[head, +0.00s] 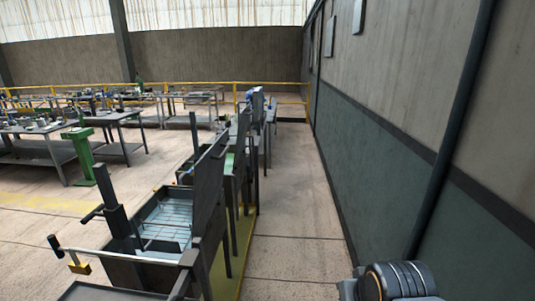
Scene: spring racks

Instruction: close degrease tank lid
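A row of dark metal tanks runs away from me left of the aisle. The nearest fully visible tank (120,268) is open, with a rack of bars and bluish liquid inside. Its dark flat lid (210,185) stands upright along the right side. A second upright lid (242,140) stands behind it on the row. I see no readable label, so I cannot tell which tank is the degrease tank. My gripper is not in view; a dark rounded part at the bottom right looks like part of my arm.
A dark post (112,205) stands at the tank's left. A black-knobbed bar with a yellow block (79,267) sticks out at its front left. A green stand (90,155) and workbenches (45,145) are farther left. The floor aisle (290,215) beside the right wall is clear.

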